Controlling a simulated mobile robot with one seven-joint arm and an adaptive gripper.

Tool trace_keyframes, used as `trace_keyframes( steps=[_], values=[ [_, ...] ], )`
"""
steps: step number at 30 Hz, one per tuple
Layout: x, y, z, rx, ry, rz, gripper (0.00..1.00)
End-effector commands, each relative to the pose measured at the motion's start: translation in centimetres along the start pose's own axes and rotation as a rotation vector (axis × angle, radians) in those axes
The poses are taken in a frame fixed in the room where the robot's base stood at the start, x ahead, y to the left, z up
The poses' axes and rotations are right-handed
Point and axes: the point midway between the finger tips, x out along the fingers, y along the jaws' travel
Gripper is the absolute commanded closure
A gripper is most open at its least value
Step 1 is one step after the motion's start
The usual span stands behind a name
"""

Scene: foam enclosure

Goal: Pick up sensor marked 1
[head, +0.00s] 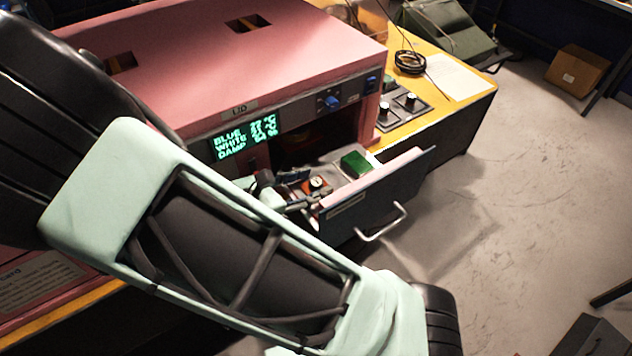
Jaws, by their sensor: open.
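An open drawer (385,190) juts out from the pink box's front. Inside it lies a small orange-red item (317,187) with a round black-and-white top, perhaps a sensor; I cannot read a number on it. A green block (356,163) lies farther right in the drawer. My gripper (298,188) is over the drawer's left part, open, with its dark fingers close to the left of the orange-red item. Whether they touch it I cannot tell. My pale green arm hides the drawer's left end and part of the gripper.
The pink box (230,60) has a lit display (245,138) and stands on a yellow bench (470,84). A control panel (405,108) and a black cable coil (410,62) sit to its right. The drawer handle (385,224) sticks out. Grey floor at right is mostly clear.

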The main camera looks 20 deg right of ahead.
Motion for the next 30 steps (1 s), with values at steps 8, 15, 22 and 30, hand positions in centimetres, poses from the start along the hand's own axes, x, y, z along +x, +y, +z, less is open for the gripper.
trace_keyframes(
  steps=[8,15,22,30],
  values=[
    [0.41,-0.03,0.00,0.001,0.000,-0.001,0.58],
    [0.38,-0.01,0.00,0.001,0.000,0.000,0.83],
    [0.37,-0.01,0.01,0.001,0.000,0.000,1.00],
    [0.29,0.00,0.17,0.001,0.001,0.000,1.00]
  ],
)
